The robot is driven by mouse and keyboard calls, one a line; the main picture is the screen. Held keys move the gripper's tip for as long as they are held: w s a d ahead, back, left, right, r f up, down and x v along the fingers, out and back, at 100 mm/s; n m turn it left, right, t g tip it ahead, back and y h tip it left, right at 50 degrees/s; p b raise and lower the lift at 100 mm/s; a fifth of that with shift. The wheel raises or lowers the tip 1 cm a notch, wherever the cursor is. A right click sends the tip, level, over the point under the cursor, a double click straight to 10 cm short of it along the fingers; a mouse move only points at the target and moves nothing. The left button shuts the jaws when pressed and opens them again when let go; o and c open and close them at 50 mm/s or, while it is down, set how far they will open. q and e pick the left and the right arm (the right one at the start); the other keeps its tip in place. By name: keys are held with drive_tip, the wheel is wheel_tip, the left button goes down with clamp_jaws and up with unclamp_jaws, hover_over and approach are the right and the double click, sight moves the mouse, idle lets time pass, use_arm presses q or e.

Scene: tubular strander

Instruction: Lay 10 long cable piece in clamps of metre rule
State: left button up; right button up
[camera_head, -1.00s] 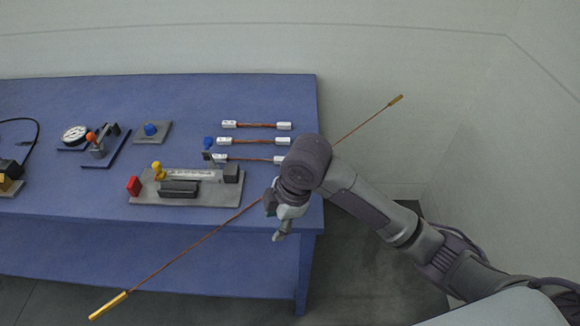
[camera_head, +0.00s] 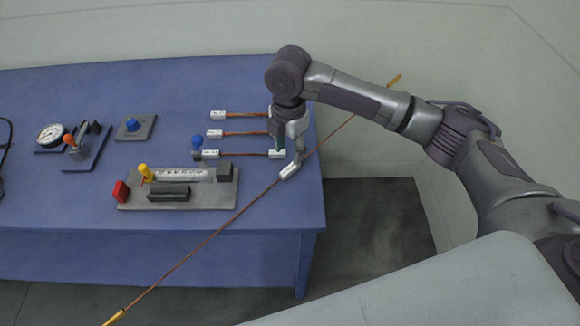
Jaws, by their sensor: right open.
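A long thin copper-coloured cable piece (camera_head: 182,260) with yellow ends runs slantwise across the table's right front corner. Its ends stick out past the front and right edges. My right gripper (camera_head: 291,168) is open and points down by the table's right end. The cable passes right at its fingers; I cannot tell whether they touch it. The metre rule (camera_head: 182,175) lies on a grey base plate (camera_head: 205,200) to the left, with a yellow-topped clamp (camera_head: 146,173), a red block and dark blocks around it. My left gripper is not in view.
Three short cable pieces with white ends (camera_head: 215,134) lie near the gripper on the blue table (camera_head: 200,88). The table's back is clear.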

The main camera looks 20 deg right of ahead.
sight(290, 168)
drive_tip(key=shift+w+f, duration=0.1)
drive_tip(key=shift+f, duration=0.95)
wheel_tip(290, 168, down, 4)
drive_tip(key=shift+d+r+p, duration=0.15)
drive_tip(key=shift+r+p, duration=0.05)
drive_tip(key=shift+p, duration=0.55)
drive_tip(key=shift+f, duration=0.45)
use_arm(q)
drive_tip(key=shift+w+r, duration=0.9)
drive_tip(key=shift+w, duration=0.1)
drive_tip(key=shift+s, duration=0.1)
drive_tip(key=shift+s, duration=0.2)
use_arm(e)
clamp_jaws()
